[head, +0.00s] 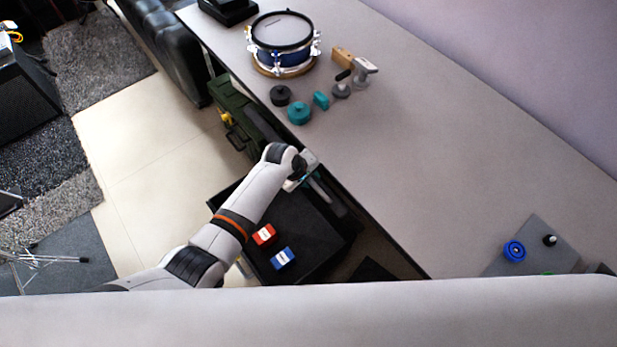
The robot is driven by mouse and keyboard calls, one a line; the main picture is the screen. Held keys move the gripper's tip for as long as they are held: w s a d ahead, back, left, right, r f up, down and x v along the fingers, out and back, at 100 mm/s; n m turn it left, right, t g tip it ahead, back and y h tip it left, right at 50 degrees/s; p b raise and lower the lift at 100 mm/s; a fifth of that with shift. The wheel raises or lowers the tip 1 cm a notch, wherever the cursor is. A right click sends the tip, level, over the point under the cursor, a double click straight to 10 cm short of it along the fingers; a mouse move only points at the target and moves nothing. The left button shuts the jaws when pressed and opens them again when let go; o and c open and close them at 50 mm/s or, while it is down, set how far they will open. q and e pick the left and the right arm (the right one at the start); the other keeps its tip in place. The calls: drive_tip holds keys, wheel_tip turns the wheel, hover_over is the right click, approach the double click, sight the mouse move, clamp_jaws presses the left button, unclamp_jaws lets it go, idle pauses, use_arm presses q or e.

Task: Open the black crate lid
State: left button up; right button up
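The black crate (315,253) stands low, beside the long edge of the table, in the middle of the head view. A red box (264,235) and a blue box (283,258) show on its dark surface. I cannot tell whether they lie on the lid or inside. My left arm comes in from the left and passes over the crate's left side. My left gripper (308,176) is at the crate's far edge, close to the table edge. Its fingers are partly hidden by the wrist, so their opening and any contact are unclear. My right gripper is not in view.
The long grey table (430,150) runs along the crate's right side. A blue drum (283,58) and several small teal and grey parts stand at its far end. A green case (232,105) is beyond the crate. Pale floor (150,150) at the left is open.

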use_arm(q)
drive_tip(key=shift+a, duration=0.1)
drive_tip(key=p+v, duration=0.1)
drive_tip(key=v, duration=1.1)
idle(0.4)
drive_tip(key=shift+s, duration=0.1)
